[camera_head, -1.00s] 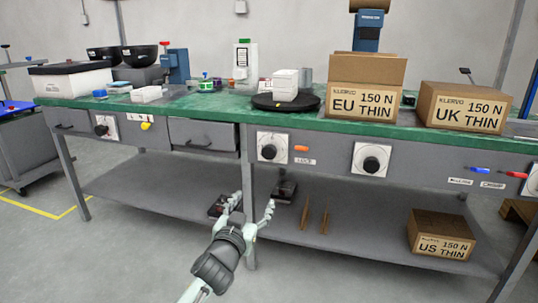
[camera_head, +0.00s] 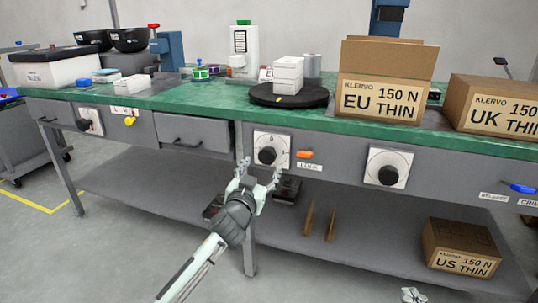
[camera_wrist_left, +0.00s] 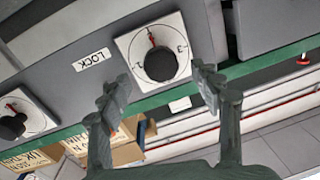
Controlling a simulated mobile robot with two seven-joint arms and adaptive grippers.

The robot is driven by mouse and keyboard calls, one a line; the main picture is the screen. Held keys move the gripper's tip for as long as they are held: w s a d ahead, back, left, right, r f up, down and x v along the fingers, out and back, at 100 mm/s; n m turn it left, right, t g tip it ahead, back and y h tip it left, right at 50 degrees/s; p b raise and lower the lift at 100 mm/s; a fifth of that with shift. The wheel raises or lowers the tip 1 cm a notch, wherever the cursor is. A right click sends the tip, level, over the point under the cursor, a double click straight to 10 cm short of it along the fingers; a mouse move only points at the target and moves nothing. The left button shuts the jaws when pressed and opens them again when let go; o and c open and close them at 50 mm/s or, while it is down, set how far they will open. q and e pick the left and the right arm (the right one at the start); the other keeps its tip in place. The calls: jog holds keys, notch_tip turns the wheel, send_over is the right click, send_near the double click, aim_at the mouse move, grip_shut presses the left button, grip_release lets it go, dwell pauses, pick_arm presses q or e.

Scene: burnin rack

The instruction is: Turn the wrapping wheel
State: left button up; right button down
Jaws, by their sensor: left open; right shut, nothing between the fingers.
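A black knob (camera_head: 267,156) sits on a white numbered dial plate on the bench front, beside a LOCK label; it also shows in the wrist view (camera_wrist_left: 160,63), with a red mark on the plate. A second black knob (camera_head: 388,175) on a white plate is further right. I cannot tell from any readable label which one is the wrapping wheel. My left gripper (camera_head: 259,172) is open just below and in front of the first knob. In the wrist view its fingers (camera_wrist_left: 163,88) are apart, with the knob beyond and between them. My right gripper (camera_head: 412,295) barely shows at the bottom edge, shut and empty.
An orange handle (camera_head: 305,153) lies right of the first knob. A black turntable (camera_head: 288,95) with white boxes stands on the green benchtop. The EU carton (camera_head: 380,98) and UK carton (camera_head: 495,104) stand to the right. The US carton (camera_head: 461,248) is on the lower shelf.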

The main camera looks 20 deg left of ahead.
aim_at(266, 159)
pick_arm(q)
jog(key=shift+w+a, duration=0.1)
jog(key=shift+w, duration=2.95)
pick_arm(e)
jog(key=shift+a+r+t+y, duration=0.25)
jog(key=shift+a+r+t, duration=0.15)
jog(key=shift+r, duration=0.3)
jog(key=shift+a+r+t+y, duration=0.3)
jog(key=shift+a+r, duration=0.1)
jog(key=shift+r, duration=0.25)
pick_arm(q)
jog(key=c, duration=1.2)
jog(key=shift+o, duration=0.2)
jog(key=shift+m, duration=0.4)
